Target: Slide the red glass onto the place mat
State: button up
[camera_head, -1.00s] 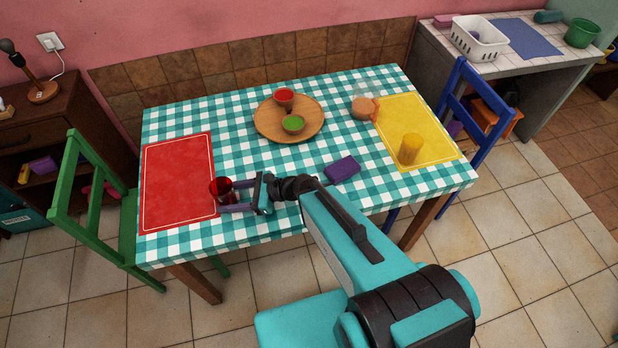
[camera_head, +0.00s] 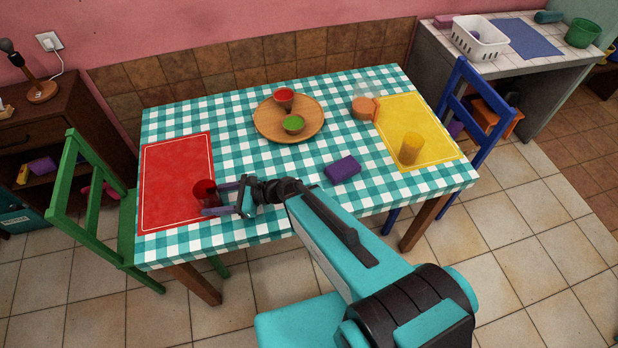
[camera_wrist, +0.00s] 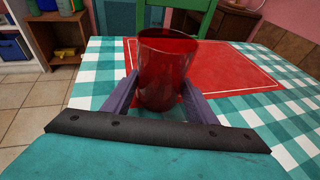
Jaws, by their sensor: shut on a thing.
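The red glass (camera_head: 205,189) stands upright at the right edge of the red place mat (camera_head: 172,190) in the head view. In the wrist view the red glass (camera_wrist: 163,72) stands between the purple fingers, with the red mat (camera_wrist: 225,66) behind and under it. My gripper (camera_head: 212,196) is shut on the glass, its fingers on either side of it, low near the table. Exactly how much of the glass's base rests on the mat is hard to tell. The yellow place mat (camera_head: 395,110) lies at the right, with a yellow glass (camera_head: 411,148) on it.
A purple block (camera_head: 342,169) lies near my arm. An orange-filled jar (camera_head: 364,106) stands by the yellow mat. A green chair (camera_head: 90,200) is at the left. Most of the red mat is clear.

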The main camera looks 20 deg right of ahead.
aim_at(196, 210)
jog(key=shift+w+a+b, duration=0.15)
jog(key=shift+a+b, duration=0.1)
jog(key=shift+a, duration=1.45)
jog(key=shift+w+a+b, duration=0.1)
jog(key=shift+a+b, duration=0.15)
jog(key=shift+a, duration=1.45)
jog(key=o, duration=0.9)
